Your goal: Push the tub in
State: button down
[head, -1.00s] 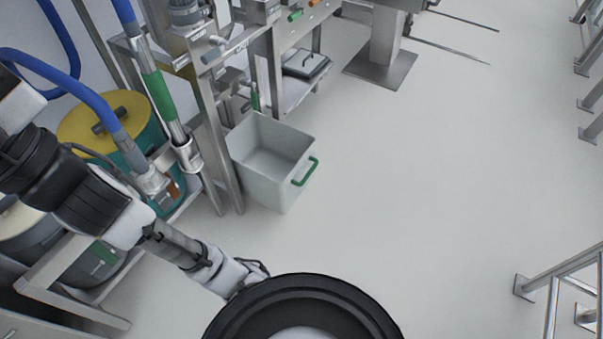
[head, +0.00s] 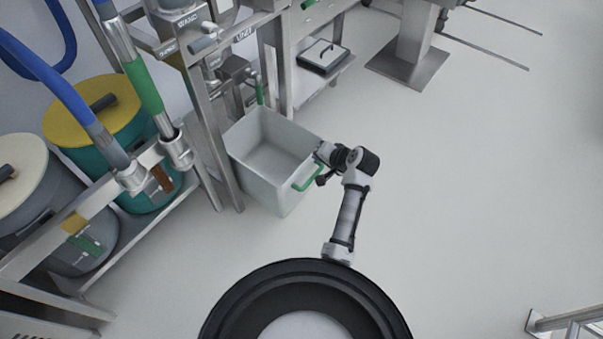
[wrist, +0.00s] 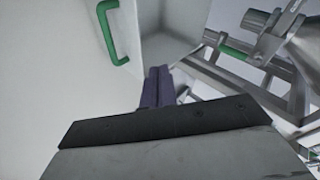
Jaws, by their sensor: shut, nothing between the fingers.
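The tub (head: 262,185) is an open grey-white bin on the floor, with a green handle (head: 308,178) on its right-hand side. It stands beside the steel frame, and its inside looks empty. My gripper (head: 322,168) is at the tub's right rim, just by the handle; the head view does not show whether it touches. The green handle (wrist: 112,30) is at the upper left there, apart from the fingers.
A steel frame (head: 212,125) with pipes stands directly left of the tub. Drums with yellow (head: 92,108) and cream (head: 18,170) lids are on a low rack at left. A steel pedestal (head: 408,62) is behind.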

jog(key=s+d+f+m+g+y, duration=0.2)
jog(key=s+d+f, duration=0.1)
jog(key=s+f, duration=0.3)
jog(key=b, duration=0.1)
send_near(294, 177)
jog(key=shift+h, duration=0.3)
jog(key=x, duration=0.5)
jog(key=shift+s+f, duration=0.1)
jog(key=shift+s, duration=0.15)
jog(key=shift+w+a, duration=0.35)
jog(key=shift+a, duration=0.1)
jog(key=w+a+b, duration=0.7)
jog(key=a, duration=0.4)
jog(key=w+a+b, duration=0.7)
jog(key=w+a, duration=0.1)
jog(key=a, duration=0.2)
jog(key=shift+w+a+r, duration=0.25)
jog(key=shift+w+a, duration=0.05)
jog(key=shift+a, duration=0.05)
